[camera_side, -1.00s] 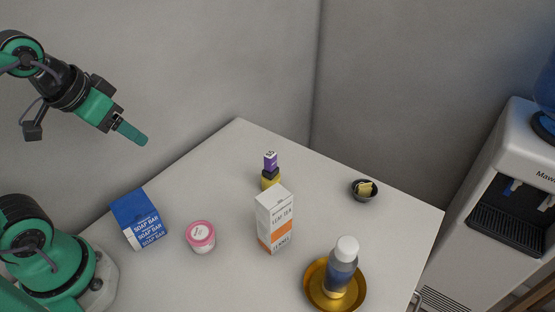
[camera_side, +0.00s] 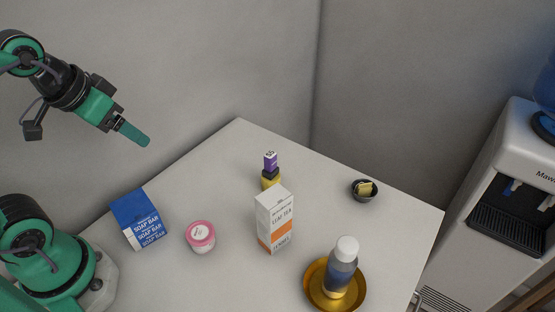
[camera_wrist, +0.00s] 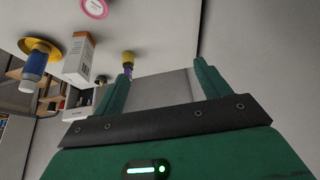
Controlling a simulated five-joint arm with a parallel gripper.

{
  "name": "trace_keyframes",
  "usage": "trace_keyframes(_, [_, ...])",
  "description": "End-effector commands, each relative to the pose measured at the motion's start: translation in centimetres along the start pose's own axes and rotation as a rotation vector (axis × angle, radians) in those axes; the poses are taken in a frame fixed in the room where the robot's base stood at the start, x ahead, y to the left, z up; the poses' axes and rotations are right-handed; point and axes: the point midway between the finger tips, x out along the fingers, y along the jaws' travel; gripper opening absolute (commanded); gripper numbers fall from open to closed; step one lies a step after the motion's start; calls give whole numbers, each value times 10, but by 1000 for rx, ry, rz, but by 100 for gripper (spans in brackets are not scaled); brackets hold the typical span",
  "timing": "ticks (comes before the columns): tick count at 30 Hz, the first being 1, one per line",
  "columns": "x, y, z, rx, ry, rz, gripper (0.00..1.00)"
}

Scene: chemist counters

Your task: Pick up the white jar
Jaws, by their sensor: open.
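In the wrist view the jar (camera_wrist: 96,8) shows at the top edge, upside down in the picture and partly cut off. My gripper (camera_side: 146,141) is raised high at the left, above and behind the jar, well apart from it. In the wrist view my gripper's two green fingers (camera_wrist: 160,76) are spread with nothing held between them.
A blue and white soap box (camera_side: 138,219) stands left of the jar. A leaf tea carton (camera_side: 265,222) stands to its right. A golden dish (camera_side: 314,292) carries a bottle (camera_side: 341,267).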

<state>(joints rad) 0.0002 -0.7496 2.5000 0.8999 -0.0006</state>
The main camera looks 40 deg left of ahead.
Motion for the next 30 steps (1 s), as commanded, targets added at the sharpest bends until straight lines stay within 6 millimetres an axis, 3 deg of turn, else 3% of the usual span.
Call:
trace_keyframes(11, [22,18,-2,-52,-76,29,75])
trace_keyframes(22, [76,66,8,-182,-262,38,75])
trace_keyframes(30, [115,104,32,-269,-392,-10,75])
